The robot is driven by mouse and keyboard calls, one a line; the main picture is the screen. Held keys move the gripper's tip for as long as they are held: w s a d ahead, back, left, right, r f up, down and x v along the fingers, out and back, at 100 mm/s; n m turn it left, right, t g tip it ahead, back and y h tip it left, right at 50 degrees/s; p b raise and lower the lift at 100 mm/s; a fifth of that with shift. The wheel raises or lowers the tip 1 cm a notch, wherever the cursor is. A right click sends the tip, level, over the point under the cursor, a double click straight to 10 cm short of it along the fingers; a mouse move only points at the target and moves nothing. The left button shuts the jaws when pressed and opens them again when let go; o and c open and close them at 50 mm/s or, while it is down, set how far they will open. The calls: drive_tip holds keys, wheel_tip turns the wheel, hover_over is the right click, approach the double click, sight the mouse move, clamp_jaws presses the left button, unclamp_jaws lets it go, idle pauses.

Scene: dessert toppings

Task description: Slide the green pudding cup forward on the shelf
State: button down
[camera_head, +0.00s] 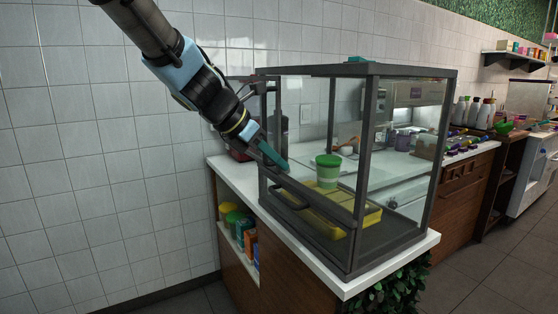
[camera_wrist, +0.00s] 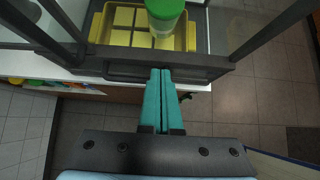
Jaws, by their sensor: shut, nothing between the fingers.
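The green pudding cup (camera_head: 327,162), with a green lid and a paler body, stands upright inside the dark-framed glass case (camera_head: 360,71). It is at the yellow tray (camera_head: 373,217), which lies on the case floor. In the wrist view the cup (camera_wrist: 164,10) is at the top, over the tray (camera_wrist: 98,28) with its pale yellow squares. My gripper (camera_head: 284,166) has teal fingers pressed together with nothing between them. It is at the left side of the case, apart from the cup. In the wrist view the fingertips (camera_wrist: 160,72) overlap the case's dark lower rail.
A dark handle (camera_head: 290,199) sits on the case's lower rail near my fingers. Dark posts and a top frame surround the case. The white counter (camera_head: 240,177) bears it. Bottles (camera_head: 474,111) and toppings stand further right.

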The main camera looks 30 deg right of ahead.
sight(319, 182)
drive_tip(key=x, duration=0.7)
drive_tip(key=shift+d+f, duration=0.1)
drive_tip(key=shift+f, duration=0.1)
drive_tip(key=shift+s+d+r+p, duration=0.15)
drive_tip(key=shift+d+p, duration=0.2)
drive_tip(key=shift+d, duration=0.25)
drive_tip(key=shift+w+d+r+p, duration=0.15)
drive_tip(key=shift+d+p, duration=0.2)
drive_tip(key=shift+d, duration=0.3)
drive_tip(key=shift+s+d+f, duration=0.1)
drive_tip(key=shift+d+f, duration=0.05)
drive_tip(key=shift+d, duration=0.5)
